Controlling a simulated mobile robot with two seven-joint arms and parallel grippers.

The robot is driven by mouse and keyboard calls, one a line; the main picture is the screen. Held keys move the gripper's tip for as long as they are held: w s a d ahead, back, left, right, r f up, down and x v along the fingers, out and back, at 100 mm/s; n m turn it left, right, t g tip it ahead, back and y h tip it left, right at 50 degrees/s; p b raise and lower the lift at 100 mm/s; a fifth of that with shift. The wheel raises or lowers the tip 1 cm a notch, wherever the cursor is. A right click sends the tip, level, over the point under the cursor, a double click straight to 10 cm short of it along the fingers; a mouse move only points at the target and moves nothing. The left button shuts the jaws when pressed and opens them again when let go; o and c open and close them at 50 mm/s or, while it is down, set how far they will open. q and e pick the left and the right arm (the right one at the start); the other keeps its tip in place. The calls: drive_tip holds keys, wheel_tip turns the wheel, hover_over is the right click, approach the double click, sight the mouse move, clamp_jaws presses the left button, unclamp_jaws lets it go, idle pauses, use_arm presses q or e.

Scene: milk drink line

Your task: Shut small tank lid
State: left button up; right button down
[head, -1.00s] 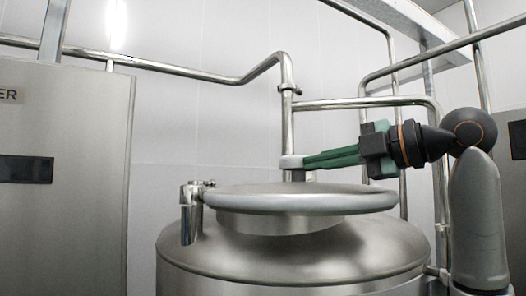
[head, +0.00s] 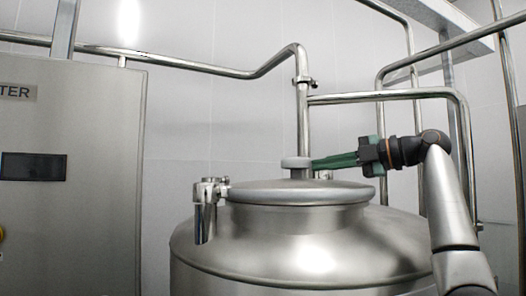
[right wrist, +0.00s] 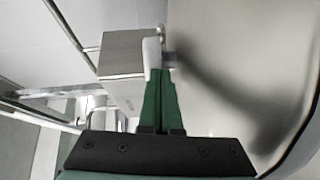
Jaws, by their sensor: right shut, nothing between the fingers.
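The small tank (head: 300,262) is a round steel vessel in the head view. Its domed lid (head: 252,190) lies about level over the neck, with no clear gap showing at the rim. A pale round knob (head: 296,162) on a short post tops the lid. My right gripper (head: 315,164) is shut and empty, its green fingers pointing left with the tips at the knob. In the right wrist view the fingertips (right wrist: 160,72) are right by the pale knob (right wrist: 152,55); whether they touch is hard to tell. My left gripper is out of view.
A steel hinge or clamp fitting (head: 206,208) stands at the lid's left edge. Steel pipes (head: 302,110) run behind and right of the tank. A steel cabinet (head: 70,190) with a dark display (head: 33,167) fills the left side.

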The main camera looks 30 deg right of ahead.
drive_tip(key=shift+w+d, duration=0.2)
drive_tip(key=shift+w, duration=0.5)
